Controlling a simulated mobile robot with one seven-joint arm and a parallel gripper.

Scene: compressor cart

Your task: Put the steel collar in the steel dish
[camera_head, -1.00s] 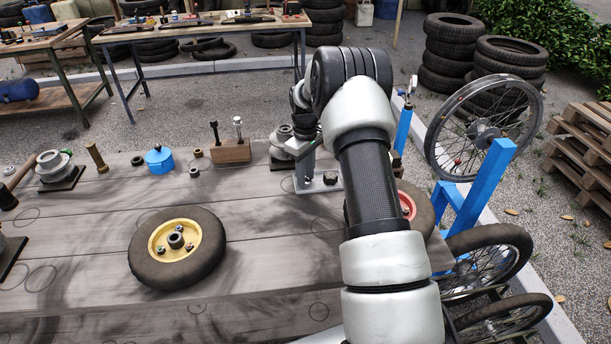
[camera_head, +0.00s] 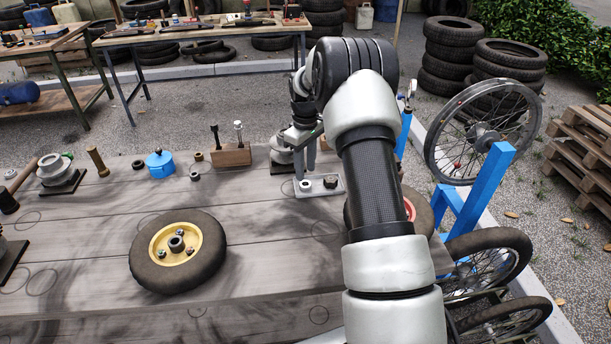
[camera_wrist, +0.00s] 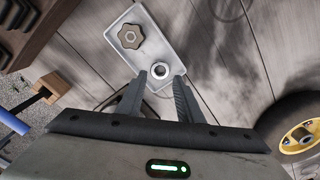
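The steel dish (camera_head: 320,191) is a shallow rectangular tray on the bench, left of my forearm. The steel collar (camera_head: 305,184), a small ring, sits in the dish on its left side. The wrist view shows the collar (camera_wrist: 160,71) flat on the floor of the dish (camera_wrist: 166,48), with a dark lobed knob (camera_wrist: 130,36) beside it. My gripper (camera_wrist: 161,77) is open, one finger to each side of the collar in this view, with gaps. In the head view my gripper (camera_head: 303,166) is above the dish, its fingers partly hard to make out.
A yellow-hubbed wheel (camera_head: 177,251) lies on the bench at front left. A wooden block with upright bolts (camera_head: 231,155) stands left of the dish, and a blue pot (camera_head: 160,163) farther left. A red-hubbed wheel (camera_head: 418,212) is partly behind my forearm. Bare planks lie in front of the dish.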

